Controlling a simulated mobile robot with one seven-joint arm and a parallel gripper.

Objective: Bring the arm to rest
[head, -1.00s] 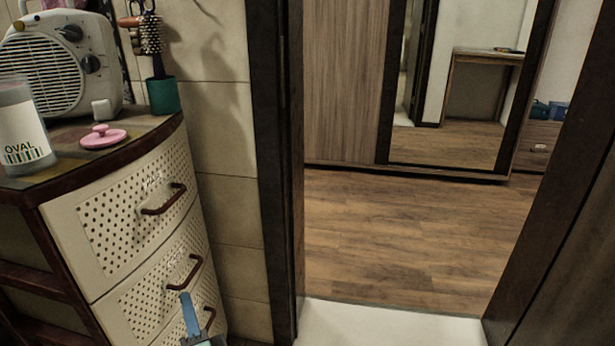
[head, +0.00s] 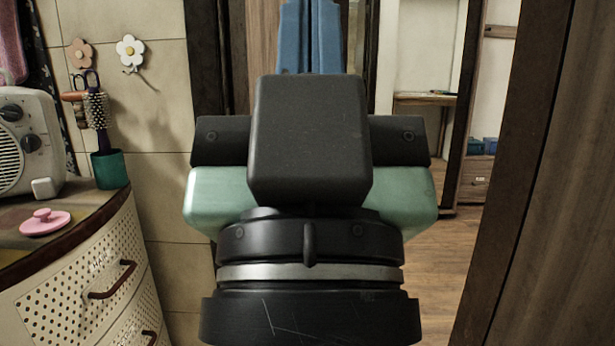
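My gripper (head: 310,38) fills the middle of the head view, raised close in front of the camera and pointing up and away. Its black wrist and housing with pale green sides show from behind. The two blue fingers lie side by side with only a thin seam between them, so it looks shut. The fingertips run up to the top edge of the picture. I see nothing held between them.
At left, a curved drawer cabinet (head: 95,275) carries a white heater (head: 25,145), a pink lid (head: 46,222) and a green cup with a brush (head: 110,168). A dark door frame (head: 515,170) stands at right. Wooden floor (head: 440,270) shows beyond the doorway.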

